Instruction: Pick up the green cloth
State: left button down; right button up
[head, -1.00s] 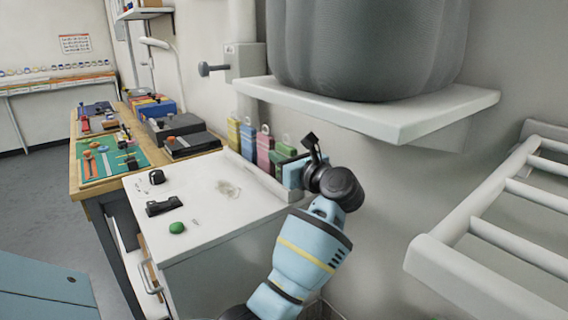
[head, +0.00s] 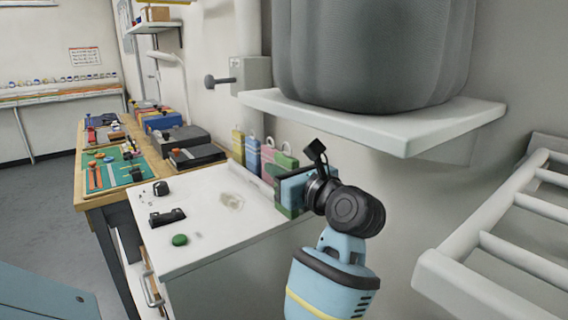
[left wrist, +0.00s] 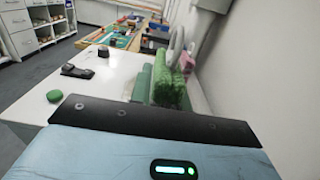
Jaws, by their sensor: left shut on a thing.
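The green cloth (head: 286,160) is at the right end of a row of coloured cloths along the wall, behind the white cabinet top. In the left wrist view the green cloth (left wrist: 165,86) stands just beyond the dark edge of my gripper, with a fluffy upper part. My left gripper (head: 282,188) is shut on the green cloth, with green showing above and below the jaws. The gripper hides the middle of the cloth. My right gripper is in neither view.
The white cabinet top (head: 205,235) holds a green round thing (head: 180,239) and a black stapler-like thing (head: 167,217). A white shelf (head: 390,130) with a big grey bin (head: 375,50) juts out above my arm. White rails (head: 500,225) stand at the right.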

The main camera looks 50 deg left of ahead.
pick_arm(q)
jog(key=s+d, duration=0.4)
jog(key=shift+s+d+r, duration=0.15)
jog(key=shift+s+r, duration=0.15)
jog(key=shift+s, duration=0.1)
dwell(1.3)
